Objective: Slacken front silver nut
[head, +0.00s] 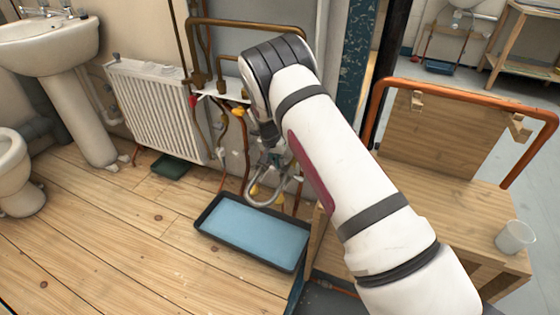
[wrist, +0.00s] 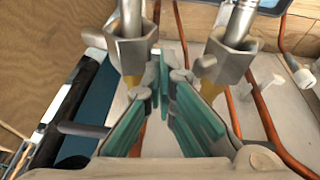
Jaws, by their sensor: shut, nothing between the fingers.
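Two silver hex nuts sit on pipes at the top of the wrist view, a left one (wrist: 131,50) and a right one (wrist: 229,52). I cannot tell which of them is the front one. My gripper (wrist: 164,78), with teal finger pads, is shut and empty. Its fingertips lie below and between the two nuts, with neither nut held. In the head view my arm covers most of the gripper and the nuts cannot be made out among the pipework.
A black tray with a blue inside (head: 250,230) lies on the floor below the pipes. A white radiator (head: 158,110) stands left. A wooden bench (head: 440,215) with a copper pipe (head: 465,95) and a cup (head: 515,237) is right. Copper pipes (wrist: 187,40) run behind the nuts.

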